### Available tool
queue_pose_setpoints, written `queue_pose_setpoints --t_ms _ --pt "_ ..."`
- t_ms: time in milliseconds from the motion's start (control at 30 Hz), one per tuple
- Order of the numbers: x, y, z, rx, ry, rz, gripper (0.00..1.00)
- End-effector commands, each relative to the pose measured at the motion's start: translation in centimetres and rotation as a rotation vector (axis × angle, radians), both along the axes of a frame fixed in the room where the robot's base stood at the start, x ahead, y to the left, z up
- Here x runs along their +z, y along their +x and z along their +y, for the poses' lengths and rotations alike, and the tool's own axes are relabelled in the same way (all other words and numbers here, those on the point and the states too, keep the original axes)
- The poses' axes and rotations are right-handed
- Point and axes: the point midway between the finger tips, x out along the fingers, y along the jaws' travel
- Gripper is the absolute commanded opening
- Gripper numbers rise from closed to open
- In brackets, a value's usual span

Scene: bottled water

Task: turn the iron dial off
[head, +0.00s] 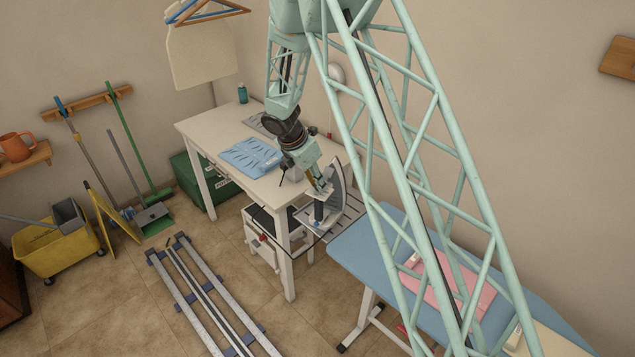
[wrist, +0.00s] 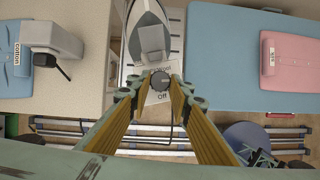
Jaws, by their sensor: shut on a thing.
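The iron (head: 338,188) stands up on a metal rest between the white table and the ironing board. In the wrist view the iron (wrist: 149,20) is at top centre, its tip partly cut off. Its round dark dial (wrist: 160,81) sits low on it, with a label reading "Wool" above and "Off" below. Where the dial's pointer is set is too small to tell. My gripper (wrist: 159,86) is shut on the dial, one finger at each side. In the head view my gripper (head: 322,187) reaches down against the iron and hides the dial.
The blue ironing board (head: 360,250) with a folded pink cloth (wrist: 288,57) is close on the right. The white table (head: 215,128) with a folded blue cloth (head: 250,157) is on the left. Floor rails (head: 205,300) run in front. A yellow bucket (head: 60,250) stands far left.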

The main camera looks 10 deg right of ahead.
Motion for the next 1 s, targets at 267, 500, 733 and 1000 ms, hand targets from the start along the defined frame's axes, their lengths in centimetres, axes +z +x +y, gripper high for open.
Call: queue_pose_setpoints --t_ms 267,500,733,1000 --pt "0.04 0.42 0.11 -0.238 0.000 -0.001 0.08" --pt "-0.01 0.56 0.12 -0.405 0.001 -0.001 0.08" --pt "0.02 0.61 0.13 -0.487 0.001 -0.001 0.08" --pt "0.04 0.53 0.15 -0.507 0.000 0.000 0.08"
